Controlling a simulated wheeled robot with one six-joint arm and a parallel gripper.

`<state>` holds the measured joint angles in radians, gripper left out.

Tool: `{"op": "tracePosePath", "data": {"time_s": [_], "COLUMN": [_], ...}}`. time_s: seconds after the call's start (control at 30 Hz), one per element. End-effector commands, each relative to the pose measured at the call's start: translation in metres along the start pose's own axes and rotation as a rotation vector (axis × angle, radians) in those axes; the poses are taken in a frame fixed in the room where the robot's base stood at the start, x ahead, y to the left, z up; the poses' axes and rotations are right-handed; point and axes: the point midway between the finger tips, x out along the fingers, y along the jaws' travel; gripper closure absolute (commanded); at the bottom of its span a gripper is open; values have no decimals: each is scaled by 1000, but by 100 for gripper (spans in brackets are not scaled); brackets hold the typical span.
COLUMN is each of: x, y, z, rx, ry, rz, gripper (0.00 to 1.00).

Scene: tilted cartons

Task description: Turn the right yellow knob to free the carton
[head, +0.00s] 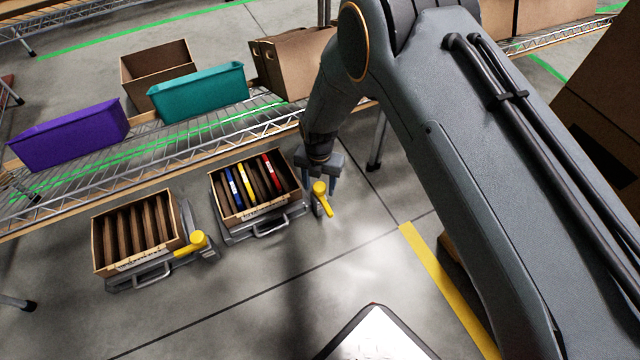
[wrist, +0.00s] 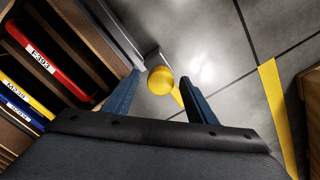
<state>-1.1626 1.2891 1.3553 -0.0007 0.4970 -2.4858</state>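The right yellow knob (head: 322,190) has a round head and a lever arm that points down and to the right, beside the right carton (head: 222,208). The carton sits tilted on a grey tray with a handle (head: 270,226) and holds blue, yellow and red items among brown dividers. My gripper (head: 333,186) is at the knob. In the wrist view the knob (wrist: 160,80) shows between the two blue fingers of my gripper (wrist: 163,98), which are apart with gaps on both sides. Whether a finger touches the lever is hidden.
A left carton (head: 105,250) with brown dividers has its own yellow knob (head: 197,240). A wire shelf behind holds a purple bin (head: 70,138), a teal bin (head: 200,95) and brown boxes. Bare floor lies in front; a yellow floor line (head: 445,285) runs at the right.

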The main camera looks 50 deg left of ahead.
Motion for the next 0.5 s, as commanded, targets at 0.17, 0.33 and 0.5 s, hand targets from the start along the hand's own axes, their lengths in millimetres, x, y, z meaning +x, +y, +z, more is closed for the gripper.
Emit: {"op": "tracePosePath", "data": {"time_s": [0.17,0.33,0.5], "x": [0,-6,-32], "y": [-1,-1,-1], "z": [1,1,0], "rx": [3,3,3], "ry": [0,0,-1], "rz": [0,1,1], "gripper": [49,49,49]}}
